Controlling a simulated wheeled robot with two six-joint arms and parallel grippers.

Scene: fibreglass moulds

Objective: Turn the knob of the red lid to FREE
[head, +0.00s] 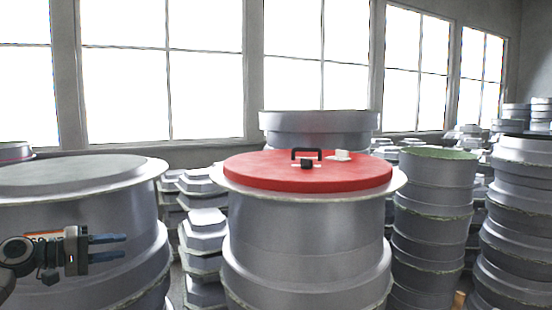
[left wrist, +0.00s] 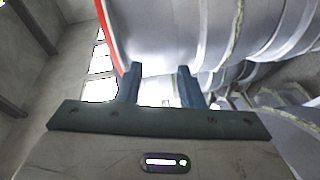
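The red lid (head: 258,172) lies flat on top of a large grey round mould (head: 300,235) in the middle of the head view. On the lid are a black bar handle (head: 306,151), a small dark knob (head: 307,164) on a pale plate, and a white fitting (head: 342,155). The knob's setting is too small to read. My left gripper (head: 125,246) is open and empty, left of the lid and lower than it, in front of another mould. Its two apart fingers also show in the left wrist view (left wrist: 160,84). My right gripper is not in view.
A grey-topped mould (head: 70,178) stands behind my left gripper. Stacked moulds (head: 432,200) fill the right side, and smaller ones (head: 204,240) stand between the two big moulds. In the left wrist view a red edge (left wrist: 108,35) runs along a grey mould. Windows line the back wall.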

